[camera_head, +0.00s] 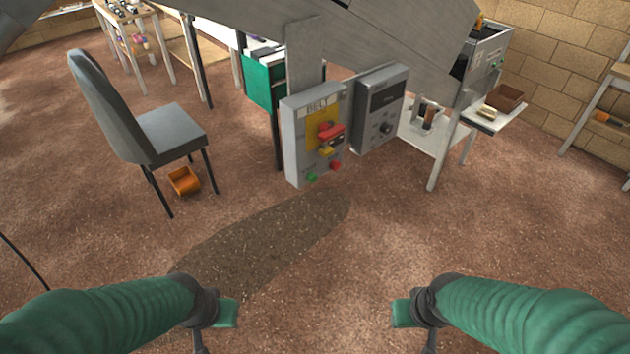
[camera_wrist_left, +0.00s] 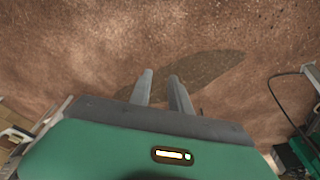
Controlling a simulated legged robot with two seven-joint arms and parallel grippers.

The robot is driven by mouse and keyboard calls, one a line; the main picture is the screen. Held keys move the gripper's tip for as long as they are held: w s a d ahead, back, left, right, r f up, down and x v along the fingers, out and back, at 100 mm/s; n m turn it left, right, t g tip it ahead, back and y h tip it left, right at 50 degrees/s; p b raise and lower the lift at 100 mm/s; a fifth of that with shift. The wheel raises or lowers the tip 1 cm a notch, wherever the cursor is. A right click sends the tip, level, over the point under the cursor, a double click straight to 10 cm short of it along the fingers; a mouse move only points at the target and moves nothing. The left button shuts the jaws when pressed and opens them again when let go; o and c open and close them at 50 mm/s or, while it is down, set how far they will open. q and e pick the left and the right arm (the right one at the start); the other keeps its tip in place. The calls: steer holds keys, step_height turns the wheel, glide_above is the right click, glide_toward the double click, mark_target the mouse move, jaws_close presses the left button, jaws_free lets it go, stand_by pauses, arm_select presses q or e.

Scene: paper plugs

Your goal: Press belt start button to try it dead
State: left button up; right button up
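The grey belt control box (camera_head: 296,150), labelled BELT, stands upright below the sloping grey metal structure. A green button (camera_head: 312,177) is at its lower left and a red button (camera_head: 335,165) at its lower right. Above them a red handle (camera_head: 330,131) sits on a yellow plate (camera_head: 316,118), with a small yellow piece below it. My left gripper (camera_head: 199,341) is low in the head view, well short of the box. Its two fingers show apart and empty in the left wrist view (camera_wrist_left: 163,82). My right gripper (camera_head: 432,342) is low right, away from the box; its fingers are mostly cut off.
A second grey box (camera_head: 380,112) with a dark knob hangs right of the belt box. A grey chair (camera_head: 172,132) stands left, with an orange bin (camera_head: 184,181) under it. A dark patch (camera_head: 270,240) marks the floor before the box. The floor between has free room.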

arm_select(q)
jaws_close()
stand_by(1.4)
